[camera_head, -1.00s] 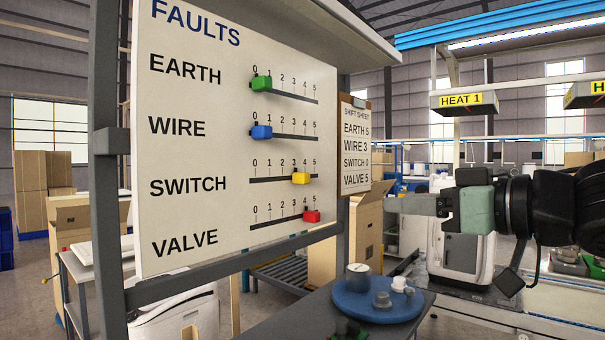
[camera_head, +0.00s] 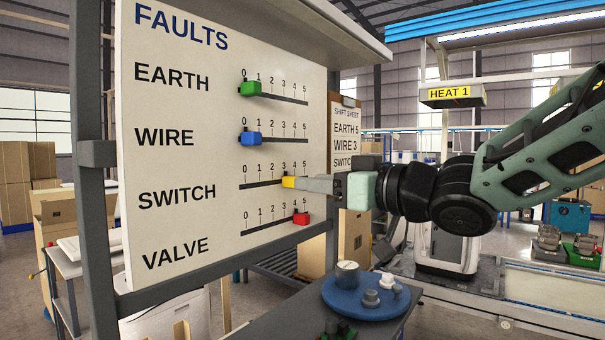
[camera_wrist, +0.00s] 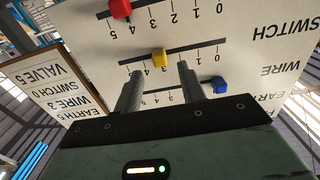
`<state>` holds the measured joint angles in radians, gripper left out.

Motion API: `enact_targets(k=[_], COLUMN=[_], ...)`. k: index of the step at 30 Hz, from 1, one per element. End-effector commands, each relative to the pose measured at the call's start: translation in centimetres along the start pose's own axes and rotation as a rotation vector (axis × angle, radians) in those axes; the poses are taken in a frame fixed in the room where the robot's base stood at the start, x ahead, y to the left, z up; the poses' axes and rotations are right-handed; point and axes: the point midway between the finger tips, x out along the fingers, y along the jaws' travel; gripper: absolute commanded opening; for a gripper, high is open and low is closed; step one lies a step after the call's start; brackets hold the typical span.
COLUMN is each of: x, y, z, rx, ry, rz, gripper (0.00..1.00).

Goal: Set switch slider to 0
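The yellow SWITCH slider (camera_head: 287,182) sits on its track (camera_head: 258,184) between about 3 and 4. In the wrist view, which shows the board upside down, the yellow slider (camera_wrist: 159,57) lies in line with the gap between my fingers. My gripper (camera_head: 299,183) is level with the slider and covers its right side in the head view. In the wrist view my gripper (camera_wrist: 160,72) is open, one finger to each side of the slider's line. I cannot tell whether the fingertips touch the slider or the board.
The green EARTH slider (camera_head: 251,88) and blue WIRE slider (camera_head: 251,139) sit near 0 above. The red VALVE slider (camera_head: 301,218) sits near 5 just below. A shift sheet (camera_head: 346,135) hangs right of the board, partly behind my gripper. A blue round tray (camera_head: 335,301) stands below.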

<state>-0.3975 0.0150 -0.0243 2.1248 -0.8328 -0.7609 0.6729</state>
Motion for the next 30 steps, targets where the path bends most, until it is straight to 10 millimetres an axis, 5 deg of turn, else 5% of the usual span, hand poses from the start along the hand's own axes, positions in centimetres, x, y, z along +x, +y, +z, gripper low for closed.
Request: enact_targets(k=[7,19,24,30], x=[3.2,3.8,3.8,3.8], y=[0.0,0.0,0.0,-0.9], z=[-0.1,0.0,0.0,0.2], rx=[0.001,0.000,0.000,0.000], ry=[-0.002,0.000,0.000,0.002], rz=[0.000,0.000,0.000,-0.002], gripper=[0.40,0.40,0.00,0.00])
